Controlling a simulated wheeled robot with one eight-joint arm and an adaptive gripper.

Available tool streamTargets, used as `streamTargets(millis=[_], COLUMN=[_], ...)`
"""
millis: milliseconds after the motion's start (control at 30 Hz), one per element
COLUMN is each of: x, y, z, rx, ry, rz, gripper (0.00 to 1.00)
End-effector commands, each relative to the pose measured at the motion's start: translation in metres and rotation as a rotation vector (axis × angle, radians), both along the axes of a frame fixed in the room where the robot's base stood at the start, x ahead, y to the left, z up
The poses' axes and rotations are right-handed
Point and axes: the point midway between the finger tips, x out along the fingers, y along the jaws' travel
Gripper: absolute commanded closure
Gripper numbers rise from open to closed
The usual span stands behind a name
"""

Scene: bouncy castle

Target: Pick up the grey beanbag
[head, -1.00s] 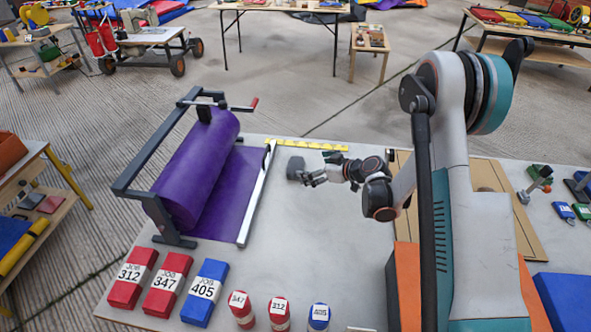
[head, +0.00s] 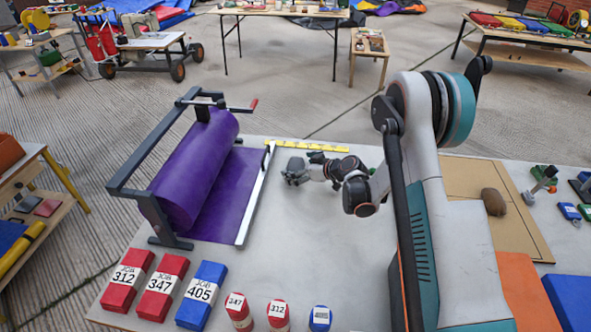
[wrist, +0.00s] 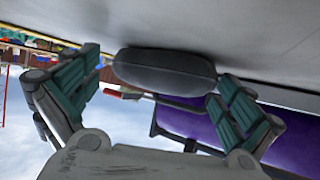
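The grey beanbag (wrist: 165,71) lies on the table and shows large in the wrist view, just ahead of and between my fingertips. In the head view the grey beanbag (head: 296,163) is a small shape right at my gripper, partly hidden by it. My gripper (head: 292,174) is low over the table, to the right of the purple roll. In the wrist view my gripper (wrist: 162,88) is open, with one teal-padded finger on each side of the beanbag. I cannot tell whether either finger touches it.
A stand with a purple roll (head: 196,170) and a metal bar (head: 256,195) stands left of my gripper. A yellow strip (head: 310,146) lies behind. Labelled red and blue blocks (head: 163,287) and small cans (head: 278,314) line the front. A brown lump (head: 494,201) sits on a board at right.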

Motion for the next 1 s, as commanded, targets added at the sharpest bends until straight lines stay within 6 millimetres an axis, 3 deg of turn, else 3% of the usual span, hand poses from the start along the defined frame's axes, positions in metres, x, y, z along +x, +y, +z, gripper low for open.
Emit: streamTargets(millis=[33,200,233,667,867,1000], x=[0.000,0.000,0.000,0.000,0.000,0.000], y=[0.000,0.000,0.000,-0.001,0.000,0.000], z=[0.000,0.000,0.000,0.007,0.031,0.059], rx=[0.000,0.000,0.000,0.000,0.001,0.001], ry=[0.000,0.000,0.000,0.000,-0.001,-0.001], rz=[0.000,0.000,0.000,0.000,0.000,0.000], gripper=[0.11,0.50,0.53,0.53,0.53,0.53])
